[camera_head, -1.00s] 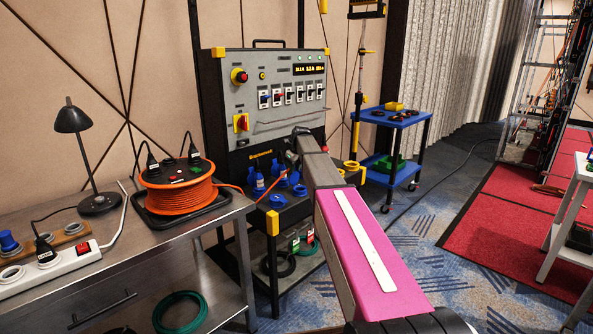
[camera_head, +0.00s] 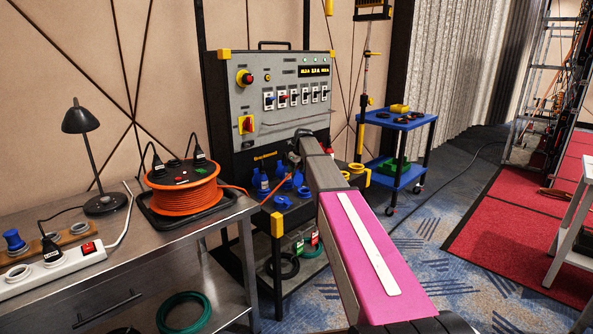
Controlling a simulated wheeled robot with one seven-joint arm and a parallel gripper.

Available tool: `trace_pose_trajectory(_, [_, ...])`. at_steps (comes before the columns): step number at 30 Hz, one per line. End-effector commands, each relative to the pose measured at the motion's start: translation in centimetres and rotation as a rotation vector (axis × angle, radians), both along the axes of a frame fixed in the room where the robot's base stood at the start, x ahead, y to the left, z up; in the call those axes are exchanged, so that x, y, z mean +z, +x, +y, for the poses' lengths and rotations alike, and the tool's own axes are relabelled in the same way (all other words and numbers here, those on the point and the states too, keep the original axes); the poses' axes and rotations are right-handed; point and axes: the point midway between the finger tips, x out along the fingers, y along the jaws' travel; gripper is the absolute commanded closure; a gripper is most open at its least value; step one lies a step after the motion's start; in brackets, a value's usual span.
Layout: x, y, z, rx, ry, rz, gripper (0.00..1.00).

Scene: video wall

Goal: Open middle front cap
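A power distribution box (camera_head: 240,105) with a grey panel of switches stands on a black frame. Several blue capped sockets (camera_head: 283,180) line its lower front, left of my arm. One blue cap (camera_head: 282,201) hangs low at the front, and yellow caps (camera_head: 357,168) show right of my arm. Which cap is the middle front one I cannot tell, as my arm covers part of the row. My pink arm reaches forward to the box. My gripper (camera_head: 296,147) is small and dark at the lower panel, and its fingers cannot be made out.
A steel table (camera_head: 180,236) at left bears an orange cable reel (camera_head: 183,192), a black lamp (camera_head: 80,120) and a white power strip (camera_head: 60,268). A blue cart (camera_head: 400,121) stands behind at right. Patterned carpet (camera_head: 430,250) lies free right of my arm.

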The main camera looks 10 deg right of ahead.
Motion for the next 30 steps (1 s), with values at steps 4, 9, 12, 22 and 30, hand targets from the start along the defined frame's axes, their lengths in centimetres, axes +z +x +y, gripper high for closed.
trace_pose_trajectory(4, [0.1,-0.1,-0.1,0.0,-0.002,0.001,0.45])
trace_pose_trajectory(9, [1.1,-0.3,-0.2,0.0,-0.001,0.0,0.45])
trace_pose_trajectory(12, [2.5,-0.7,-0.5,-0.001,-0.002,0.0,0.45])
trace_pose_trajectory(22, [8.3,-1.9,-1.4,0.0,-0.001,-0.001,0.45])
trace_pose_trajectory(30, [10.3,-2.3,-1.7,0.0,-0.001,0.001,0.45])
